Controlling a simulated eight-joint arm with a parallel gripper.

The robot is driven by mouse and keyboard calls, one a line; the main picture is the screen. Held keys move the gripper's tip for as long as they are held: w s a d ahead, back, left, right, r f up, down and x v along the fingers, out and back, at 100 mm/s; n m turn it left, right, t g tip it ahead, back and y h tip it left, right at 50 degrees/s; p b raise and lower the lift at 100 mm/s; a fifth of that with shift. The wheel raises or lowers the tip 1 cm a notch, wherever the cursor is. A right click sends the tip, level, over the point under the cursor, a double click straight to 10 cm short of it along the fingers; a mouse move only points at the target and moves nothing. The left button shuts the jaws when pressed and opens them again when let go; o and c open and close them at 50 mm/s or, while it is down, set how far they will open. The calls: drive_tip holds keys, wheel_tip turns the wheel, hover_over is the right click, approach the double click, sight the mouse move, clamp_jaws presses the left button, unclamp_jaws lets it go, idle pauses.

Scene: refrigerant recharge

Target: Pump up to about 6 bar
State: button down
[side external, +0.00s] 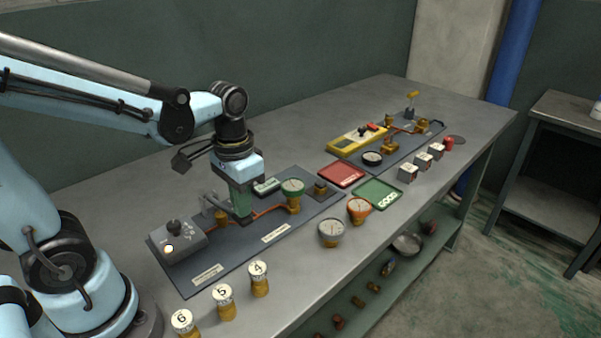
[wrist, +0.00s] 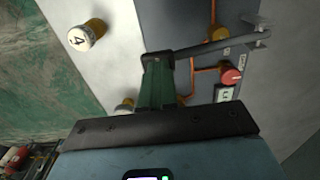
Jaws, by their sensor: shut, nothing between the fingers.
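My gripper (side external: 242,216) points down over the dark near plate (side external: 235,262), its green fingers shut and empty. In the wrist view the fingertips (wrist: 157,58) are beside the near end of a grey lever (wrist: 215,43); I cannot tell whether they touch it. On the plate are a grey box with a black knob and a lit white button (side external: 178,241), a brass fitting (side external: 222,216), a small display (side external: 266,186) and a green-rimmed gauge (side external: 293,187). The gauge's reading is too small to tell. The wrist view also shows a red knob (wrist: 231,77).
Numbered brass pieces 4 (side external: 259,278), 5 (side external: 224,301) and 6 (side external: 183,322) stand along the front edge.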

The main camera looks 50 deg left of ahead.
drive_tip(key=shift+f, duration=1.55)
drive_tip(key=shift+r, duration=2.75)
drive_tip(key=shift+f, duration=1.5)
drive_tip(key=shift+r, duration=1.5)
wheel_tip(320, 180, up, 5)
